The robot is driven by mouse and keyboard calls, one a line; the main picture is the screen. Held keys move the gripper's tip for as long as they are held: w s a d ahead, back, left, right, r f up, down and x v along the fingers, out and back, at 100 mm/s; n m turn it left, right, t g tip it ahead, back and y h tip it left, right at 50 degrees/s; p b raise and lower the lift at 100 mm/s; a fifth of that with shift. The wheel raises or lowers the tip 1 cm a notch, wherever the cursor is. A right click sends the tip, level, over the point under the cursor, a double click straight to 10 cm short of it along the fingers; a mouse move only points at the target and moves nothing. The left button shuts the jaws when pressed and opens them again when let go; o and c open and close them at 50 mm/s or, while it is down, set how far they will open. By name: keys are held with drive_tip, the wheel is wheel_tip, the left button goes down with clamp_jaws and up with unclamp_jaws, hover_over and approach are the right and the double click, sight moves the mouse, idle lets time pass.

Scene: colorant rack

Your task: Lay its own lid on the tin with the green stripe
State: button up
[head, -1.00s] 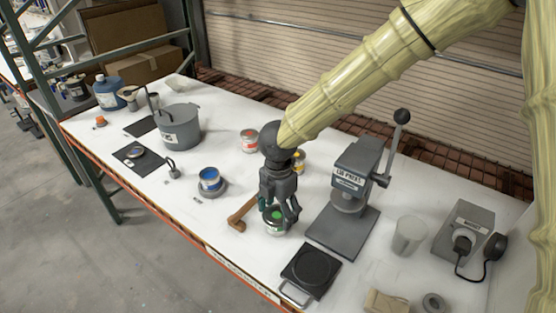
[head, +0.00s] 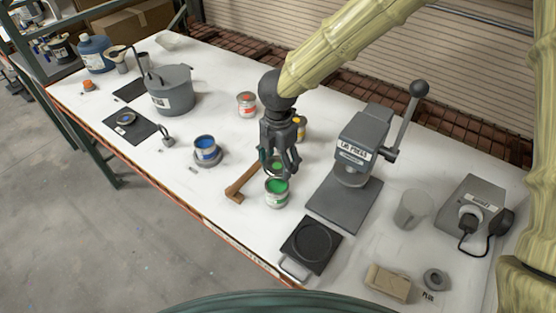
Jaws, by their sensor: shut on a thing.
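The tin with the green stripe (head: 277,197) stands upright on the white table, open at the top with green paint showing. My gripper (head: 279,170) points down just behind and above this tin. It is shut on a small round lid (head: 277,166) with a green centre and dark rim, partly hidden by the fingers. The lid appears apart from the tin; the exact gap is hard to tell.
A blue tin (head: 206,152), red tin (head: 246,106) and yellow tin (head: 299,128) stand farther back. A clear cup (head: 413,209) is at right.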

sight(278, 167)
drive_tip(key=shift+w+f, duration=0.3)
drive_tip(key=shift+f, duration=0.3)
drive_tip(key=shift+f+b, duration=0.25)
drive_tip(key=shift+b, duration=0.1)
drive_tip(key=shift+s+f+b, duration=0.35)
drive_tip(key=shift+s, duration=0.25)
drive_tip(key=shift+s+f, duration=0.1)
drive_tip(key=shift+f, duration=0.15)
drive_tip(key=shift+w+f+b, duration=0.25)
drive_tip(key=shift+f+b, duration=0.1)
drive_tip(key=shift+f, duration=0.25)
drive_tip(key=shift+w+f+b, duration=0.2)
drive_tip(key=shift+f+b, duration=0.15)
drive_tip(key=shift+f, duration=0.2)
drive_tip(key=shift+s, duration=0.25)
drive_tip(key=shift+f, duration=0.1)
drive_tip(key=shift+w, duration=0.15)
